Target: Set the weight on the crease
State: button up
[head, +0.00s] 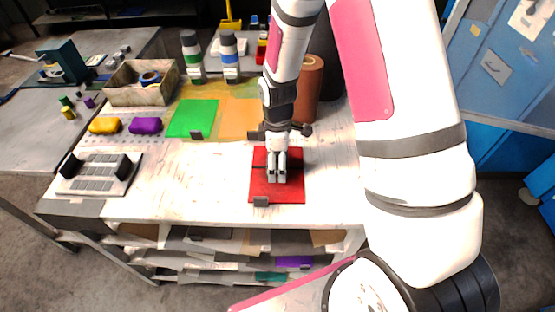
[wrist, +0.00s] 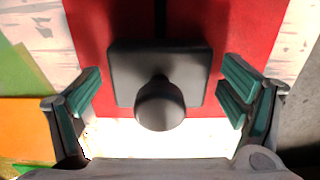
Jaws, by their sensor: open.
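The weight (wrist: 160,75) is a dark grey rectangular block with a round knob (wrist: 160,105). In the wrist view it rests over the red sheet (wrist: 100,25), near that sheet's lower edge. A thin dark line (wrist: 160,18) runs along the red from the top of the view to the block; I cannot tell whether it is the crease. My gripper (head: 277,178) is open over the red sheet (head: 293,194) in the head view. In the wrist view its green-padded fingers stand on either side of the weight, with gaps between.
A green sheet (head: 190,118) and an orange sheet (head: 237,118) lie behind on the white bench (head: 190,185).

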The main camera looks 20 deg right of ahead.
notch_tip(320, 180, up, 12)
jog(key=shift+f, duration=0.2)
jog(key=shift+r, duration=0.65)
jog(key=s+r+m+t, duration=0.3)
jog(key=s+r+m, duration=0.5)
jog(key=r, duration=0.6)
jog(key=s+r+m+t, duration=0.1)
jog(key=s+r+m, duration=0.1)
jog(key=s, duration=0.4)
jog(key=s+r+m+t, duration=0.1)
jog(key=s+r+m, duration=0.2)
jog(key=s, duration=0.3)
jog(key=shift+s+r+m, duration=0.15)
jog(key=shift+r+m, duration=0.15)
